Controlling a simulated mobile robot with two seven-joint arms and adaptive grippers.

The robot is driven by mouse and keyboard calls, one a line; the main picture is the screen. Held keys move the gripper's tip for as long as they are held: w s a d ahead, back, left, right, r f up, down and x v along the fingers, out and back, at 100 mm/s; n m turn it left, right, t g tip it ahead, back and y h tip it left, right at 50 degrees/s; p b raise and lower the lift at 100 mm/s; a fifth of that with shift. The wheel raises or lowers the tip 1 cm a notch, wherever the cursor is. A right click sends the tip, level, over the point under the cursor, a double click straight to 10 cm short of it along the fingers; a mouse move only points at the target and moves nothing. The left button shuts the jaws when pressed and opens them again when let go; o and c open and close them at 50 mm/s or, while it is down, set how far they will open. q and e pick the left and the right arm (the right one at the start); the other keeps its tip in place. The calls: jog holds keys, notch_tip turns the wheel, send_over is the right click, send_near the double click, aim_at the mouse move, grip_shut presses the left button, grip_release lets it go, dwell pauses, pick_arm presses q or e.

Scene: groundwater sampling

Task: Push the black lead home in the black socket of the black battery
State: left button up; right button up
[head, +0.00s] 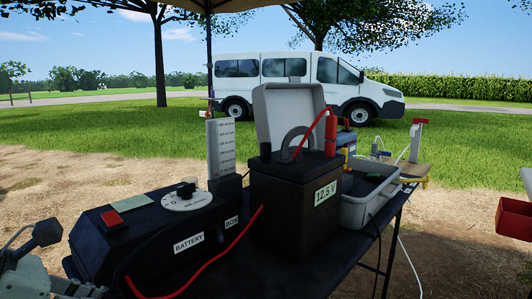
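The black battery (280,210) stands upright on the dark table, with a "12.5 V" label on its front. A grey arched handle (290,137) rises from its top. A red plug (331,130) stands at the top right, with a red lead running from it. A small dark post (265,151) shows at the top left; I cannot tell whether it is the black socket or a plug. The black lead is not clearly seen. My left gripper (45,236) is partly in view at the lower left, apart from the battery; its opening is unclear. My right gripper is not visible.
A black control box (150,235) with a dial stands left of the battery, a red cable in front. A grey tray (365,200) stands right. A red bin (515,218) is at far right.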

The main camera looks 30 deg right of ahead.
pick_arm(q)
grip_shut()
notch_tip(320, 180, up, 7)
jog(key=p, duration=0.4)
